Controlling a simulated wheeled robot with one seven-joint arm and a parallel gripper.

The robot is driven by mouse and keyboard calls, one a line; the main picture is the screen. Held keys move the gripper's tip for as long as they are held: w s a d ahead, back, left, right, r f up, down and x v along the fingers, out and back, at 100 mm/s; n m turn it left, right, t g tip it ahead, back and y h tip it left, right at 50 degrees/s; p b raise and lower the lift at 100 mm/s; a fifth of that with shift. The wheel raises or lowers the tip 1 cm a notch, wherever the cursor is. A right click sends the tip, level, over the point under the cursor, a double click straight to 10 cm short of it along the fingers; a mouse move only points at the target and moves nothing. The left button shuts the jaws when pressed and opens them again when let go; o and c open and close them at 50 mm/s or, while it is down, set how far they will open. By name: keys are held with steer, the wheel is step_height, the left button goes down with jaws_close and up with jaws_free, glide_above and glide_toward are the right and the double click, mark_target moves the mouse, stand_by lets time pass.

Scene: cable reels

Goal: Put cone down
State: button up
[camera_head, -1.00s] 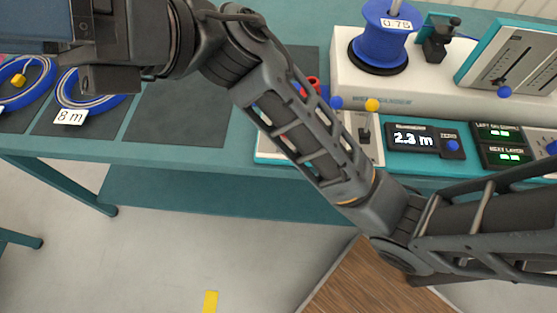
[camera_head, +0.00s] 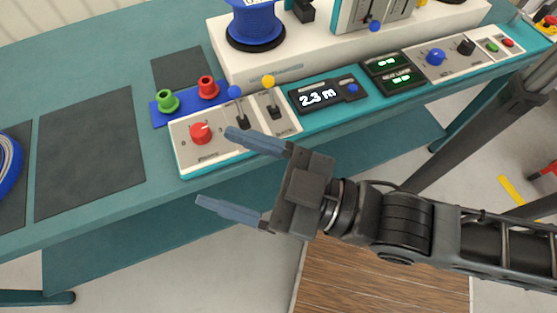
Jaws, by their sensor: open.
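My gripper (camera_head: 213,167) is open, with its two blue-grey fingers spread apart and nothing between them. It hangs in front of the bench edge, near the panel with the red knob (camera_head: 201,133). Two small flanged pieces that may be cones, one green (camera_head: 167,103) and one red (camera_head: 208,88), stand upright on a blue holder (camera_head: 178,116) behind that panel. My gripper is apart from both. I cannot tell for sure which piece is the cone.
The teal bench (camera_head: 95,75) has dark mats (camera_head: 90,150) at the left. A blue reel (camera_head: 256,25) stands on the white winder (camera_head: 225,60). Upright levers with blue and yellow knobs (camera_head: 268,82) rise close to my gripper. A display (camera_head: 325,97) reads 2.3 m.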

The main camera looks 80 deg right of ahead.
steer(key=s+d+f+m+g, duration=0.1)
steer(key=s+d+f+g, duration=0.3)
steer(key=s, duration=0.5)
steer(key=shift+s+d+f+g+y, duration=0.3)
steer(key=shift+d+f+g, duration=0.1)
steer(key=shift+f, duration=0.4)
